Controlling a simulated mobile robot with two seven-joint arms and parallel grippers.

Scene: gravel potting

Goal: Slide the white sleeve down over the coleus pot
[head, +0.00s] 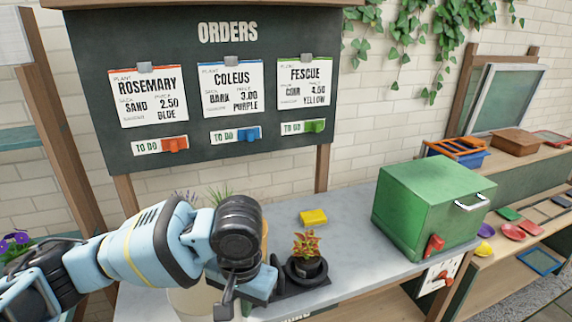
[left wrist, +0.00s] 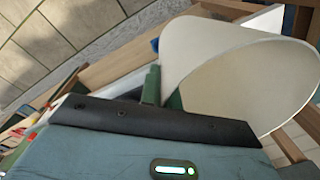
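The coleus (head: 306,244), with orange-red and green leaves, stands upright in a small dark pot (head: 308,268) on a black holder on the grey counter. My left gripper (head: 232,300) is left of the pot, pointing down, its fingers partly hidden in the head view. In the left wrist view the white sleeve (left wrist: 235,85) is a flared, open cone with its wall between the green finger pads (left wrist: 163,92); the gripper appears shut on it. In the head view a pale part of the sleeve (head: 188,303) shows below my left arm, apart from the pot. My right gripper is not in view.
A yellow block (head: 313,217) lies behind the coleus. A green box (head: 425,207) with a red lever stands to the right. Other plants (head: 218,198) are partly hidden behind my arm. The orders board (head: 210,90) rises behind. Counter between pot and green box is clear.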

